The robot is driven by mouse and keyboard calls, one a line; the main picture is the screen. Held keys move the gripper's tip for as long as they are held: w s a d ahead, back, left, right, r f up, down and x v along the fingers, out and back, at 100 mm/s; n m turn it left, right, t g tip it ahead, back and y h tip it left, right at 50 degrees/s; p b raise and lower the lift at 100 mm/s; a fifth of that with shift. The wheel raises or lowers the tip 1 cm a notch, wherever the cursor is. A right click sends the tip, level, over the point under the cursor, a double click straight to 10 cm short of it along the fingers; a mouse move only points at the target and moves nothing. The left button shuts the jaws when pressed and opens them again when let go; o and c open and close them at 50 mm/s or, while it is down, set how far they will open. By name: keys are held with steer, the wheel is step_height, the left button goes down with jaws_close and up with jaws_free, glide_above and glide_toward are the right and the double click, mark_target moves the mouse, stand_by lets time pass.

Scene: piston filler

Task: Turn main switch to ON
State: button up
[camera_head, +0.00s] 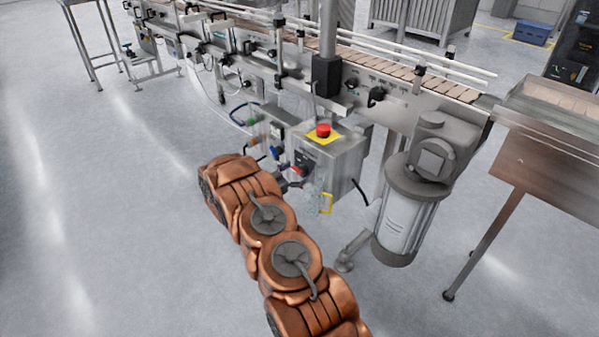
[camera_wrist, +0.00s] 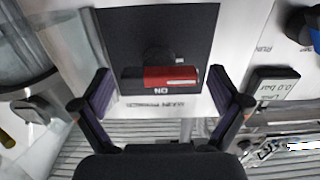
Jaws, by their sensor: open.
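The main switch (camera_wrist: 170,77) has a red bar handle on a black square plate (camera_wrist: 185,22). The handle's long axis lies across the wrist view. The upside-down word ON is just below it, with an upside-down MAIN POWER label (camera_wrist: 165,104) under that. In the head view the switch plate (camera_head: 303,160) is on the side of a grey control box (camera_head: 343,165). My gripper (camera_wrist: 160,76) is open, with one finger at each side of the handle and visible gaps between. In the head view my gripper (camera_head: 287,182) is partly hidden by my arm.
A red emergency button (camera_head: 322,131) on a yellow plate tops the box. A blue knob (camera_wrist: 308,28) and a small display (camera_wrist: 274,88) are at the right in the wrist view. A motor (camera_head: 405,215) stands right of the box, under the conveyor (camera_head: 420,85). Floor at left is clear.

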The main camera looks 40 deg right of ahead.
steer(key=shift+d, duration=0.4)
steer(key=c, duration=1.2)
steer(key=shift+o, duration=0.2)
